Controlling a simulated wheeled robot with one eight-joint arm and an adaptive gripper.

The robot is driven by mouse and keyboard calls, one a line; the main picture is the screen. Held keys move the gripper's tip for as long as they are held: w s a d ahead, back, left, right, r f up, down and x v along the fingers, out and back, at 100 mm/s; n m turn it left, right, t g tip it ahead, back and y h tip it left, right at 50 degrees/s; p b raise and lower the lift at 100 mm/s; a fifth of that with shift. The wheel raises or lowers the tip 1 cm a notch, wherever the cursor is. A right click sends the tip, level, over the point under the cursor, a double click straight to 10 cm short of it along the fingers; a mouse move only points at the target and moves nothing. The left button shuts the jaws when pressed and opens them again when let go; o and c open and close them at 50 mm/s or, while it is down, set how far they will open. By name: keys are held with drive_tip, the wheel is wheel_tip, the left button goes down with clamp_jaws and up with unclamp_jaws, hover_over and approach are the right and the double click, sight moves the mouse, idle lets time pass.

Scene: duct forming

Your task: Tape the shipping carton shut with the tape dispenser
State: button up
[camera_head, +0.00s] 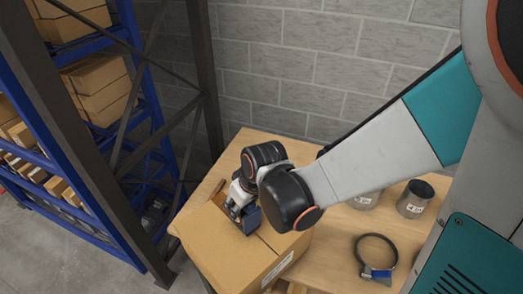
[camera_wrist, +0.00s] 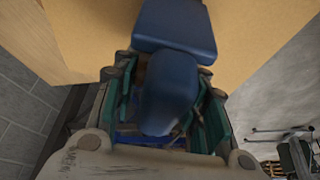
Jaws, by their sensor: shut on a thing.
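The shipping carton (camera_head: 220,250) is a brown cardboard box on the left part of the wooden table in the head view. Its top looks closed in front, with a flap edge showing at the back left. My gripper (camera_head: 240,205) is above the carton top. In the wrist view my gripper (camera_wrist: 165,110) is shut on the blue tape dispenser (camera_wrist: 170,75), whose blue head lies over the tan cardboard (camera_wrist: 250,30). The dispenser also shows as a small dark blue block (camera_head: 250,219) at the carton top. I cannot tell whether it touches the cardboard.
The wooden table (camera_head: 335,245) holds a round clamp ring (camera_head: 376,258) and metal duct pieces (camera_head: 415,198) at right. A blue shelf rack (camera_head: 135,130) with cartons and dark uprights stands at left. A grey block wall (camera_head: 300,70) is behind.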

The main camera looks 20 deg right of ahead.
sight(254, 223)
drive_tip(key=shift+s, duration=0.25)
drive_tip(key=shift+s+d, duration=0.5)
drive_tip(key=shift+s, duration=0.45)
drive_tip(key=shift+s+d, duration=0.5)
drive_tip(key=shift+s, duration=0.5)
drive_tip(key=shift+s+d, duration=0.5)
drive_tip(key=shift+s, duration=0.45)
drive_tip(key=s+d, duration=0.2)
drive_tip(key=s, duration=0.3)
drive_tip(key=shift+s+d+f+p, duration=0.1)
drive_tip(key=shift+s+d+p, duration=0.05)
drive_tip(key=shift+d+p, duration=0.2)
wheel_tip(254, 223, up, 8)
drive_tip(key=p, duration=0.7)
